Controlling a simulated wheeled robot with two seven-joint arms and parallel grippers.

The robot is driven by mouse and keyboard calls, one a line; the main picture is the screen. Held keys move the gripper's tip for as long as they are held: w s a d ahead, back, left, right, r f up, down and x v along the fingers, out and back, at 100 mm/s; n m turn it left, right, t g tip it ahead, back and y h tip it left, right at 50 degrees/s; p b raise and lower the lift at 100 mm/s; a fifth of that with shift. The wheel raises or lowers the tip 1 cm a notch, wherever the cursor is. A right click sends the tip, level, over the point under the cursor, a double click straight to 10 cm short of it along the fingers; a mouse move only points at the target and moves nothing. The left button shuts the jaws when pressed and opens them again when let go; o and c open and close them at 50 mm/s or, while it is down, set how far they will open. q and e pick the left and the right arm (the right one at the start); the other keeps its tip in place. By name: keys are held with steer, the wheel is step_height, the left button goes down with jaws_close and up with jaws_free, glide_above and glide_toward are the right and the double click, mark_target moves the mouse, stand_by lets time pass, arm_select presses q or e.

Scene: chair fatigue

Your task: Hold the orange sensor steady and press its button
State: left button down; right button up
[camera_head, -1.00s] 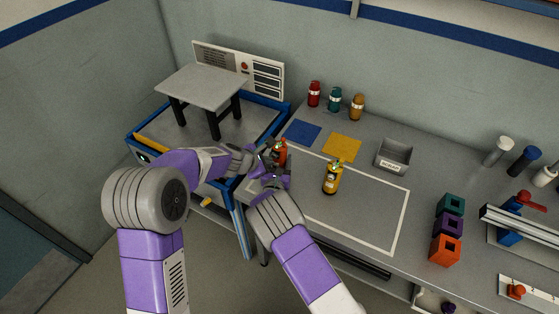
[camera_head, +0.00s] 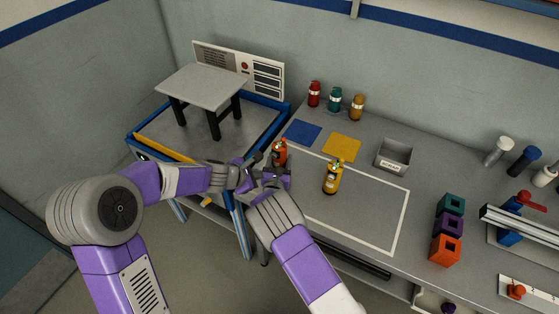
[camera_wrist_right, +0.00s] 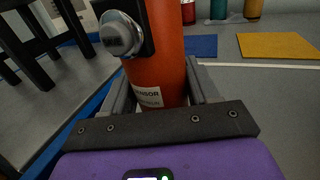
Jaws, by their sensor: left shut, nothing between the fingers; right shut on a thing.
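The orange sensor (camera_head: 279,152) is an upright cylinder at the left end of the bench. In the right wrist view the sensor (camera_wrist_right: 163,45) fills the upper middle, with a white label and a round grey button (camera_wrist_right: 121,34) on its left side. My right gripper (camera_head: 271,174) is shut on the sensor; its fingers also show in the right wrist view (camera_wrist_right: 155,98) on both sides of the body. My left gripper (camera_head: 252,165) is shut and empty, just left of the sensor. Whether it touches the button cannot be told.
A yellow sensor (camera_head: 332,177) stands inside the white outline on the bench. Blue (camera_head: 302,133) and yellow (camera_head: 342,148) mats lie behind it, with a grey bin (camera_head: 394,155) to the right. A stool (camera_head: 202,87) stands on the blue-framed test stand at left.

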stand_by(0.3)
steer(key=o, duration=1.2)
